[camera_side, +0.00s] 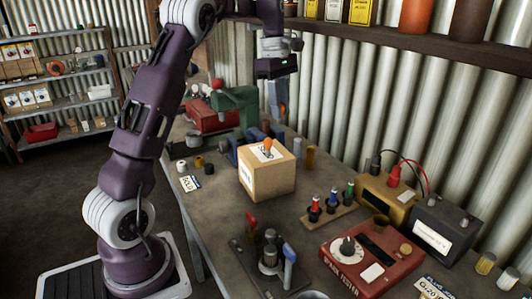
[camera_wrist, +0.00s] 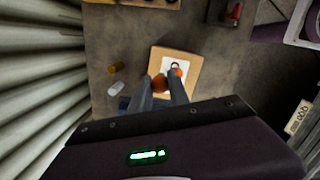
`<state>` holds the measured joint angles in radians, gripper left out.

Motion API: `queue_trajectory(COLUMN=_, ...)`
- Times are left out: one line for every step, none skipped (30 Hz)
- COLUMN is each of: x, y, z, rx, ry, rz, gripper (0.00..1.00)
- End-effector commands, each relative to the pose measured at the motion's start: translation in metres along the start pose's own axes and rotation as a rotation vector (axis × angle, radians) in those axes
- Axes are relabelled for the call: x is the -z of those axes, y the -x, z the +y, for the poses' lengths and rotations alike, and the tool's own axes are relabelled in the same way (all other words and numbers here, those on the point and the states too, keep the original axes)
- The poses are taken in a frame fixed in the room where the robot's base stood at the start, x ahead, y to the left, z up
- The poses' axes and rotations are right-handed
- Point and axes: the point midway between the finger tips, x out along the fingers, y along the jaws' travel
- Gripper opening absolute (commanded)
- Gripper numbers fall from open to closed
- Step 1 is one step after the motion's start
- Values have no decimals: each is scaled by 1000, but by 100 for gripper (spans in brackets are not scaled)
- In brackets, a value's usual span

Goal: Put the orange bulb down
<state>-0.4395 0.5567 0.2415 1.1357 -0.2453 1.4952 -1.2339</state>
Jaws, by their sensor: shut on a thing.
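My gripper (camera_wrist: 161,84) is shut on an orange bulb (camera_wrist: 159,82), which shows between the two grey fingers in the wrist view. In the side view my gripper (camera_side: 279,104) points down behind and above a cardboard box, and the held bulb is hard to make out there. The box (camera_side: 266,178) stands on the workbench with a white label on top. A second small orange thing (camera_side: 268,144) and a dark ring-like shape are on its top. They also show in the wrist view, where the orange thing (camera_wrist: 177,72) is beside the right finger.
A green vise-like tool (camera_side: 236,105) stands behind the box. A rack of coloured-handled pieces (camera_side: 330,205), a red tester (camera_side: 370,258) and a dark battery (camera_side: 440,230) are to the right. A tool stand (camera_side: 270,258) is in front. Bare bench (camera_side: 215,210) shows left of the box.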

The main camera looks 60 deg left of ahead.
Motion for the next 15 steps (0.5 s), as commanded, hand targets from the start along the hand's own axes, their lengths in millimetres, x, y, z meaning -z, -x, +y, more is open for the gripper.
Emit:
queue_trajectory(x=18, y=6, z=-2, rx=-5, ry=24, rz=0, gripper=0)
queue_trajectory(x=26, y=9, z=-4, rx=-6, ry=34, rz=0, gripper=0)
queue_trajectory(x=35, y=12, z=-5, rx=-7, ry=45, rz=0, gripper=0)
queue_trajectory(x=40, y=13, z=-6, rx=-8, ry=50, rz=0, gripper=0)
queue_trajectory(x=44, y=13, z=-7, rx=-8, ry=53, rz=0, gripper=0)
queue_trajectory(x=47, y=10, z=-8, rx=-6, ry=58, rz=-1, gripper=0)
queue_trajectory(x=50, y=5, z=-9, rx=-5, ry=60, rz=-2, gripper=0)
queue_trajectory(x=51, y=-2, z=-10, rx=-3, ry=62, rz=-3, gripper=0)
queue_trajectory(x=52, y=-13, z=-10, rx=-3, ry=61, rz=-2, gripper=0)
queue_trajectory(x=53, y=-20, z=-10, rx=-3, ry=60, rz=-2, gripper=0)
queue_trajectory(x=53, y=-27, z=-10, rx=-3, ry=60, rz=-2, gripper=0)
queue_trajectory(x=54, y=-35, z=-10, rx=-3, ry=60, rz=-1, gripper=0)
queue_trajectory(x=55, y=-39, z=-10, rx=-4, ry=59, rz=-1, gripper=0)
queue_trajectory(x=55, y=-44, z=-9, rx=-5, ry=59, rz=-1, gripper=0)
queue_trajectory(x=56, y=-51, z=-9, rx=-4, ry=59, rz=-1, gripper=0)
